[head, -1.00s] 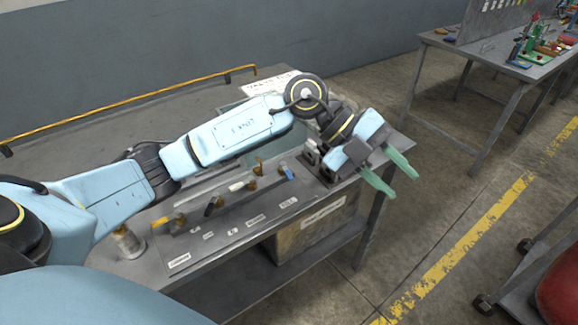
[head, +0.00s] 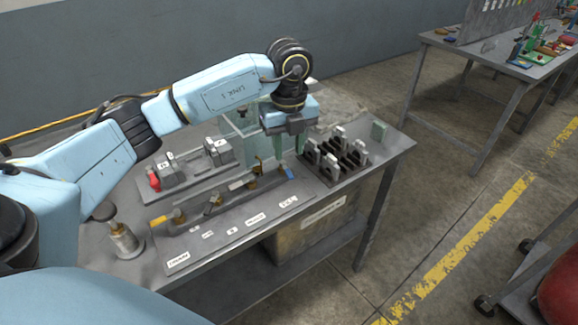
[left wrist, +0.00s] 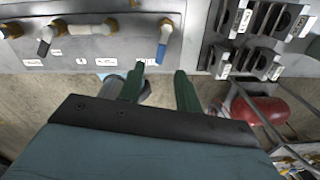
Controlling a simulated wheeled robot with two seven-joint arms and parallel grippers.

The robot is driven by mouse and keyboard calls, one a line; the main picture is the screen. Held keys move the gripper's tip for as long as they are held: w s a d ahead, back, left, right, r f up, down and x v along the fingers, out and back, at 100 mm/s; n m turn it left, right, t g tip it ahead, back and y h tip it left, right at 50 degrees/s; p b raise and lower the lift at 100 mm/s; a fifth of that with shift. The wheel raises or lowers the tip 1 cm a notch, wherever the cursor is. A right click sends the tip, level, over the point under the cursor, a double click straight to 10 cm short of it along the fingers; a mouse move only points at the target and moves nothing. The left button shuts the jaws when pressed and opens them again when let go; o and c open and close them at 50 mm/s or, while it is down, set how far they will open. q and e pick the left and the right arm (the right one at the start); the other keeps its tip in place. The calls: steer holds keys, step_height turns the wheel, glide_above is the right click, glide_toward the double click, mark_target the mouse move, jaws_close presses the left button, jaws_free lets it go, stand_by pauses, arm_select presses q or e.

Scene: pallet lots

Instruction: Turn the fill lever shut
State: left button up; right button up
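A valve panel (head: 235,222) lies along the front of the bench, with several small levers over white labels. The labels are too small to read surely, so I cannot tell by text which is the fill lever. The rightmost lever has a blue handle (head: 290,173); in the left wrist view this blue handle (left wrist: 164,40) points toward the panel's front edge. My left gripper (head: 286,151) points down above the panel's right end, fingers apart and empty. In the left wrist view the gripper (left wrist: 159,70) is just short of the blue handle, not touching it. My right gripper is out of view.
A black rack with grey uprights (head: 335,158) stands just right of the panel. Behind the panel is a grey fixture with a red knob (head: 153,180). A metal canister (head: 126,240) stands at the left.

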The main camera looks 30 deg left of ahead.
mark_target(289, 173)
arm_select(q)
step_height(289, 173, down, 6)
steer(key=shift+r, duration=0.1)
steer(key=shift+c, duration=0.4)
jaws_close()
